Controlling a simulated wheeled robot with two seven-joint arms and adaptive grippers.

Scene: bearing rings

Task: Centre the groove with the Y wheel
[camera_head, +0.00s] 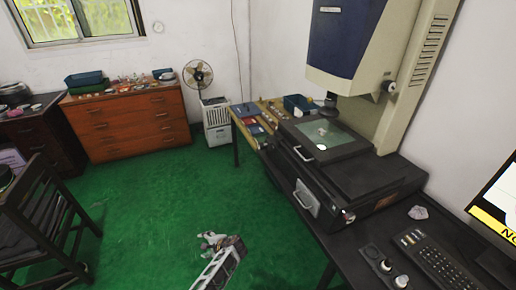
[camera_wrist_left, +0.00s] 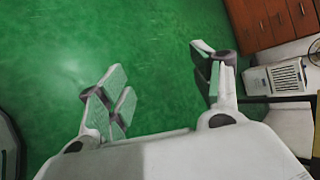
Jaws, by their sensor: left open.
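A measuring machine has a dark stage with a greenish glass plate (camera_head: 345,143) in the head view. A small pale part (camera_head: 321,131) and a white spot lie on the glass; no groove can be made out at this size. A small knob (camera_head: 348,216) sits at the stage's front right corner, and two pale-topped knobs (camera_head: 386,265) stand on the bench beside a keypad. I cannot tell which is the Y wheel. My left gripper (camera_head: 214,241) is over the green floor, left of the bench and apart from it. Its fingers (camera_wrist_left: 160,92) are spread and empty in the wrist view.
The dark bench (camera_head: 335,240) runs along the right, with a keypad (camera_head: 440,262) and part of a yellow-banded screen (camera_head: 492,218). A wooden drawer chest (camera_head: 130,125), fan (camera_head: 198,75) and dark chair (camera_head: 40,225) stand farther off. The green floor (camera_head: 150,200) between is clear.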

